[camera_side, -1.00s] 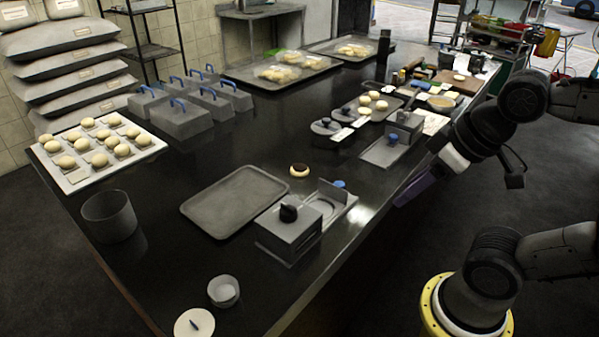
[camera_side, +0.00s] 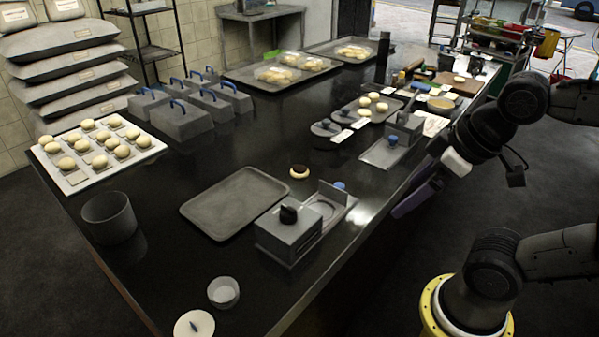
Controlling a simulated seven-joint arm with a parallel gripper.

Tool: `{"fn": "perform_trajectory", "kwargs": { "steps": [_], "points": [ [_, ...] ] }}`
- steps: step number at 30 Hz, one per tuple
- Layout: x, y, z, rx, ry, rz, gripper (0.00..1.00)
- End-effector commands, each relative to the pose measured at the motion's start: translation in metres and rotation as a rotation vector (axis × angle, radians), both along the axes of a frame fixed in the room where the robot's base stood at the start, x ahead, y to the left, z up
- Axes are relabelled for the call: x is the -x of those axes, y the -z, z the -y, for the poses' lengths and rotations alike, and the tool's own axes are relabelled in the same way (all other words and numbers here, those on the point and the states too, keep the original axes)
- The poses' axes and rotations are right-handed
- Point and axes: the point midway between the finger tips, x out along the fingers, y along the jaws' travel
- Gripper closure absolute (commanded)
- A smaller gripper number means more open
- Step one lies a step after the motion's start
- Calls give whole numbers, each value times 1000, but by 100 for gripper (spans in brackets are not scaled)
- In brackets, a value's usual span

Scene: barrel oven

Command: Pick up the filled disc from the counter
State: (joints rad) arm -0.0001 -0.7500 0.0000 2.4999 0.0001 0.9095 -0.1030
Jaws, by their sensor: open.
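The filled disc (camera_side: 299,171), a small pale round of dough with a dark filling on top, lies flat on the black counter (camera_side: 250,145), just beyond the grey tray. My gripper (camera_side: 403,208) is at the counter's right edge, to the right of the disc and well apart from it. It is open, with a purplish part showing at its end. It is small and dark here, so its fingers are hard to make out. Nothing shows between them.
An empty grey tray (camera_side: 237,203) and a metal press (camera_side: 290,234) with a black knob stand near the disc. Another metal device (camera_side: 392,147) stands farther right. A dark pot (camera_side: 109,217) is at left. The counter left of the disc is clear.

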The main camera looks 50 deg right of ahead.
Motion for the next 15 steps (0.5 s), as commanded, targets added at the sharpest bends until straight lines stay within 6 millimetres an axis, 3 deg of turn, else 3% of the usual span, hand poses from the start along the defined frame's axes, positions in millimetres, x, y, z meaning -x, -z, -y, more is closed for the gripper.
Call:
{"fn": "perform_trajectory", "kwargs": {
  "steps": [2,8,11,15],
  "points": [
    [2,-3,0,53,-104,-10,0],
    [-22,-53,1,243,-445,25,0],
    [-46,-82,3,339,-619,15,0],
    [-94,-117,11,466,-868,-23,0]
  ]
}}
